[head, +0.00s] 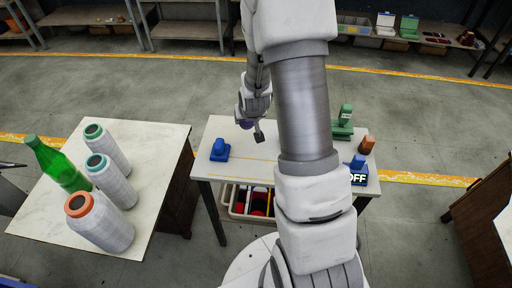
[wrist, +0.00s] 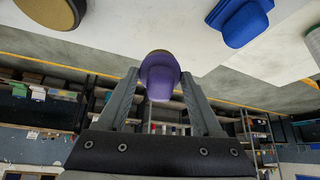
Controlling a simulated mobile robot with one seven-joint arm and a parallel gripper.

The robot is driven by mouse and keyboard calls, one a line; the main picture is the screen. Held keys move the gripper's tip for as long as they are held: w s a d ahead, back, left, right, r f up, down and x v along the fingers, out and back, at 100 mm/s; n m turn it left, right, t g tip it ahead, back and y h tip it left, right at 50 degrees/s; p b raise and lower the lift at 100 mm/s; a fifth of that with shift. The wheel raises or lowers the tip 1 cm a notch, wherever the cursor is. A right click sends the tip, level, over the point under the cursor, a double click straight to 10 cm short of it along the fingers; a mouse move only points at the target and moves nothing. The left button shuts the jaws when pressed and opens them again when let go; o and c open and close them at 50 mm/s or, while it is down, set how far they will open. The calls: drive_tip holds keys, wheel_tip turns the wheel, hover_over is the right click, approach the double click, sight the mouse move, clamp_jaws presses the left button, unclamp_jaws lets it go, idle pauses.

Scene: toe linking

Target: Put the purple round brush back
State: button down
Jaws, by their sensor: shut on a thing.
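The purple round brush (wrist: 160,75) is between the two fingers of my gripper (wrist: 160,98) in the wrist view. My gripper is shut on it. In the head view only a small purple patch (head: 246,124) of it shows beside my gripper (head: 257,134). My gripper is over the far middle part of the small white table (head: 235,172). I cannot tell whether the brush touches the tabletop.
A blue brush (head: 219,150) stands at the table's left. A green brush (head: 343,122), a brown block (head: 366,145), another blue item (head: 357,162) and an OFF sign (head: 358,179) are at the right. A bin (head: 233,206) is below. My arm hides the table's middle.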

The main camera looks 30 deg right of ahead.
drive_tip(key=s+d+r+m+g+y+p, duration=0.1)
drive_tip(key=s+d+r+m+g+p, duration=0.2)
drive_tip(key=s, duration=0.5)
drive_tip(key=s+d+r+m+g+y+p, duration=0.1)
drive_tip(key=s+d+r+g+p, duration=0.2)
drive_tip(key=s+p, duration=0.35)
drive_tip(key=w+a+f, duration=0.2)
drive_tip(key=w+a+f+b, duration=0.1)
drive_tip(key=w+a+f, duration=0.1)
drive_tip(key=w+f, duration=0.1)
drive_tip(key=w+a+f, duration=0.2)
drive_tip(key=w, duration=0.1)
drive_tip(key=shift+a+f, duration=0.25)
drive_tip(key=shift+f, duration=2.1)
drive_tip(key=shift+c, duration=0.2)
unclamp_jaws()
wheel_tip(320, 180, up, 12)
